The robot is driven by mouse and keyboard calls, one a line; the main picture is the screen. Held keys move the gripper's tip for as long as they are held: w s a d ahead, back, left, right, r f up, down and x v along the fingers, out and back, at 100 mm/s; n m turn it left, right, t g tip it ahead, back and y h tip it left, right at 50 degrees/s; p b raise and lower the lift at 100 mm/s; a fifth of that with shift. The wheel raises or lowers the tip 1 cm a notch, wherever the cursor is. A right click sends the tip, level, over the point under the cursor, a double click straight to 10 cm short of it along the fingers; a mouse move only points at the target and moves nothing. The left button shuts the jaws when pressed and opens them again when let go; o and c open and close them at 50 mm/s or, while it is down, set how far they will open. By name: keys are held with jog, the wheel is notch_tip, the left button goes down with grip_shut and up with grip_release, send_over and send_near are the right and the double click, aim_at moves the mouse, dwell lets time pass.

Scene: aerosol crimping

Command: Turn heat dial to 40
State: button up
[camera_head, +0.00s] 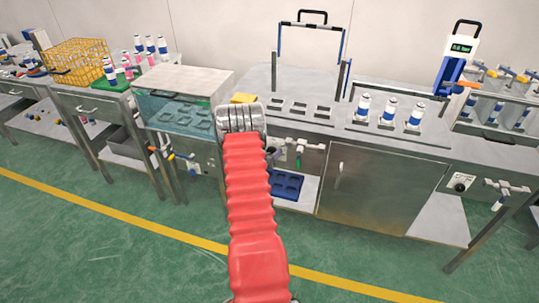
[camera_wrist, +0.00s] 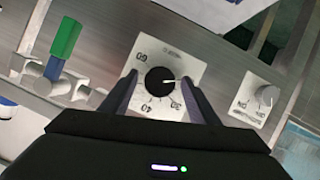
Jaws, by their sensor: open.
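The heat dial (camera_wrist: 160,82) is a black round knob on a white square plate marked with numbers. I can read 60, 40 and 30. Its white pointer line points to the right in the wrist view, away from the 40 at the lower left. My gripper (camera_wrist: 159,78) is open, with one dark finger on each side of the knob and a gap to it on both sides. How deep the tips reach is hard to tell. In the head view the red arm hides this dial and the gripper's fingers.
A second, grey dial (camera_wrist: 264,96) on a white plate sits right of the heat dial. A green-handled valve (camera_wrist: 64,42) juts out at left. In the head view, a glass-fronted bath (camera_head: 178,112) stands left of my arm, and a metal cabinet (camera_head: 380,190) right.

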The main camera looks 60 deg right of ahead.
jog(key=c, duration=1)
jog(key=shift+a, duration=0.15)
jog(key=shift+c, duration=0.2)
